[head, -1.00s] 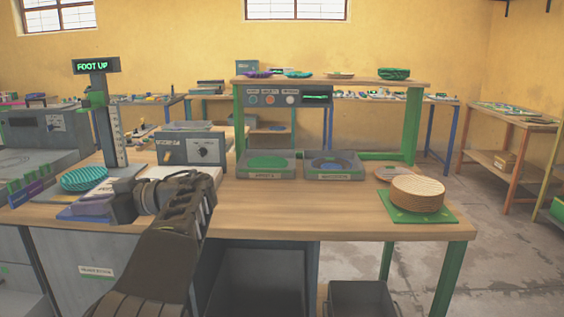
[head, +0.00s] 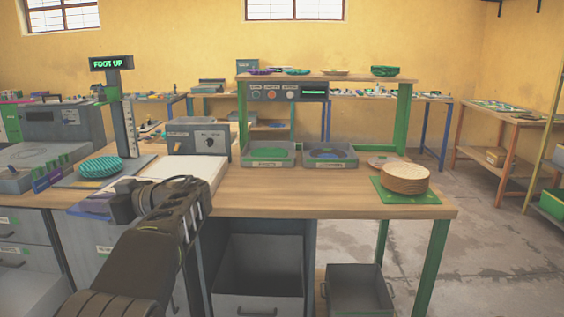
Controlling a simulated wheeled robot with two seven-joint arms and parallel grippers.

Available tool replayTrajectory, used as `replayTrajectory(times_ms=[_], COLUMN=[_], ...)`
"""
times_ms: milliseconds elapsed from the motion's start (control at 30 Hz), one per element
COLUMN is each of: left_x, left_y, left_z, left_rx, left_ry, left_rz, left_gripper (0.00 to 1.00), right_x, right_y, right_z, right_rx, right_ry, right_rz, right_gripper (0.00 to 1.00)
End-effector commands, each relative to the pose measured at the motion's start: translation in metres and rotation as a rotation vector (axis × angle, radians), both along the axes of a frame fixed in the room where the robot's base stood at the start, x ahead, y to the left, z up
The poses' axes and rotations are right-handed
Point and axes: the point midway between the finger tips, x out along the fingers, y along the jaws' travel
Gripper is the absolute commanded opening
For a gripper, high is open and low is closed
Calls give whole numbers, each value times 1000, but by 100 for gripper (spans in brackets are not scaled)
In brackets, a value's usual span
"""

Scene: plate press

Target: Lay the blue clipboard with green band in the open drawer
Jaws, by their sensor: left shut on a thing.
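My left gripper (head: 122,203) is at the front left of the wooden table, shut on a flat blue thing (head: 88,208), which looks like the clipboard's edge. The gripper and my arm hide most of it, and I cannot make out a green band. At the lower left, a pale open drawer (head: 38,296) juts from the grey cabinet, partly cut off by the frame. It lies below and left of the gripper. My right gripper is not in view.
A teal woven plate stack (head: 101,167) sits behind the gripper, near the "FOOT UP" post (head: 118,110). A white board (head: 197,169) lies to its right. A tan plate stack (head: 405,179) is on a green mat (head: 389,195). Grey bins (head: 359,291) stand under the table.

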Motion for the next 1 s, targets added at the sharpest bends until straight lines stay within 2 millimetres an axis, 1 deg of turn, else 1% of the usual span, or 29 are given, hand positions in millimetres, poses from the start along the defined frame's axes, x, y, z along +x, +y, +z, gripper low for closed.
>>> replayTrajectory(times_ms=[167, 267, 367, 433, 467, 567, 600, 667, 700, 733, 800, 900, 1000], left_x=[13, 21, 29, 35, 37, 41, 39, 35, 31, 27, 16, 2, -9], left_y=[-8, -17, -32, -47, -56, -96, -114, -143, -161, -174, -200, -228, -244], left_z=[-23, -38, -59, -78, -87, -124, -139, -159, -170, -177, -189, -199, -199], left_rx=[-3, -2, -4, -4, -5, -8, -9, -8, -7, -8, -5, -5, -4], left_ry=[4, 3, 3, 6, 7, 9, 9, 8, 7, 6, 4, -1, -5], left_rz=[-119, -200, -303, -393, -439, -620, -697, -805, -872, -918, -1008, -1101, -1147], left_gripper=[0, 0, 0, 0, 0, 0, 0, 0, 0, 0, 0, 0, 0], right_x=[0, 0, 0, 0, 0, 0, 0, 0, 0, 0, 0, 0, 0], right_y=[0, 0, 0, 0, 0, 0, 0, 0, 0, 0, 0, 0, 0], right_z=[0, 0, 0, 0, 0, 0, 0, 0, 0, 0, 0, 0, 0], right_rx=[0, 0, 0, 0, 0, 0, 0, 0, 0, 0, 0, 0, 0], right_ry=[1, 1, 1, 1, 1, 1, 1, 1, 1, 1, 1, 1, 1], right_rz=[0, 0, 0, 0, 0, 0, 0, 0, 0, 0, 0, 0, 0], right_gripper=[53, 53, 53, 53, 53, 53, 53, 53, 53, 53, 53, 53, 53])
